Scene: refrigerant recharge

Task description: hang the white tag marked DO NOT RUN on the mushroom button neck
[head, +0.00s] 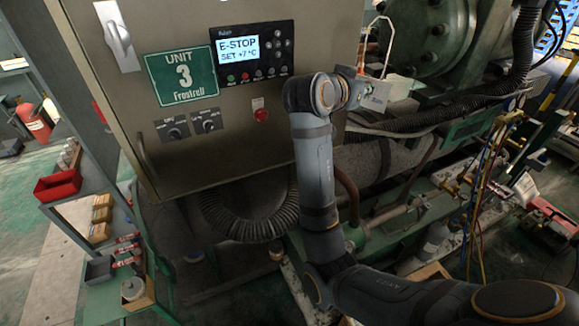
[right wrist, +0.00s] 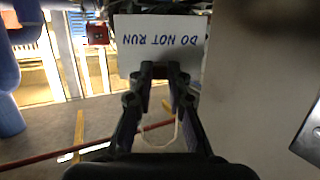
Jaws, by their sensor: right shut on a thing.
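The white tag (right wrist: 162,40) with blue DO NOT RUN lettering shows upside down in the right wrist view. My right gripper (right wrist: 160,72) is shut on its edge, and a thin pale loop (right wrist: 158,142) shows between the fingers. In the head view my right gripper (head: 374,90) is to the right of the control cabinet, with a thin white loop (head: 379,42) standing above it. The red mushroom button (head: 261,115) is on the cabinet front, left of my right wrist and apart from the gripper. Its neck is hardly visible behind the cap. My left gripper is out of view.
The grey cabinet (head: 255,165) carries a display reading E-STOP (head: 239,49), a green UNIT 3 sign (head: 182,75) and two knobs. Green machinery (head: 430,35) and black hoses are on the right. A shelf with a red bin (head: 58,185) is at left.

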